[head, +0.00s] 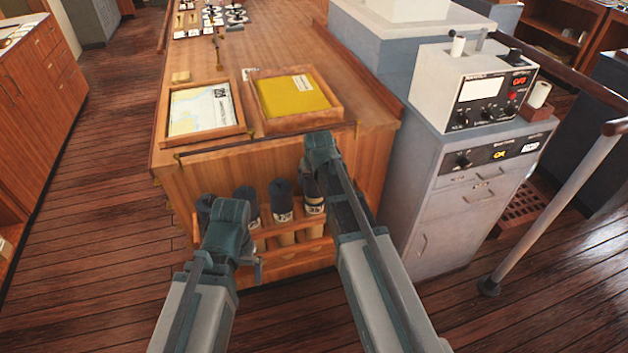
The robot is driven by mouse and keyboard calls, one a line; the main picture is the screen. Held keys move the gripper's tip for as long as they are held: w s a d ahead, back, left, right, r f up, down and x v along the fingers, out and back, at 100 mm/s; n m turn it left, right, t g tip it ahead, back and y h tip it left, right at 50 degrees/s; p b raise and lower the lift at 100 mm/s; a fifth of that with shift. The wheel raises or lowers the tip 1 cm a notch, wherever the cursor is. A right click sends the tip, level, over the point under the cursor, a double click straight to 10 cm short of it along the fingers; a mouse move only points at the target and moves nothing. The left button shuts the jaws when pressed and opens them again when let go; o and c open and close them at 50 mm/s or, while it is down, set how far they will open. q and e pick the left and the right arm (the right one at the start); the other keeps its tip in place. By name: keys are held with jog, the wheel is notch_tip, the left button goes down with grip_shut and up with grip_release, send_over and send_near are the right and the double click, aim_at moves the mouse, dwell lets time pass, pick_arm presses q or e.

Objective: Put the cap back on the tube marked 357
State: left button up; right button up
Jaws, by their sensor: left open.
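A wooden rack (290,254) on the end of the wooden cabinet holds several upright tubes with dark upper ends and white number labels. The right-most tube (314,207) shows a label that seems to begin with 35; my right arm partly covers it. Another labelled tube (283,215) stands left of it. I cannot make out a loose cap. My left gripper (247,257) is open and low in front of the rack's left part, partly hidden by its own wrist. My right wrist is at the cabinet's end beside the right-most tube; its fingers are not clearly visible.
On the cabinet top (230,70) lie a framed chart (201,109) and a tray with a yellow folder (293,96). A grey console (462,175) stands close on the right, with a handrail (560,200) beyond. The wooden floor (110,200) at left is clear.

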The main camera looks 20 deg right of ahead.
jog(key=shift+f, duration=0.1)
dwell(0.3)
jog(key=o, duration=1.1)
jog(key=shift+r+p, duration=3.45)
jog(key=shift+r, duration=0.1)
grip_shut()
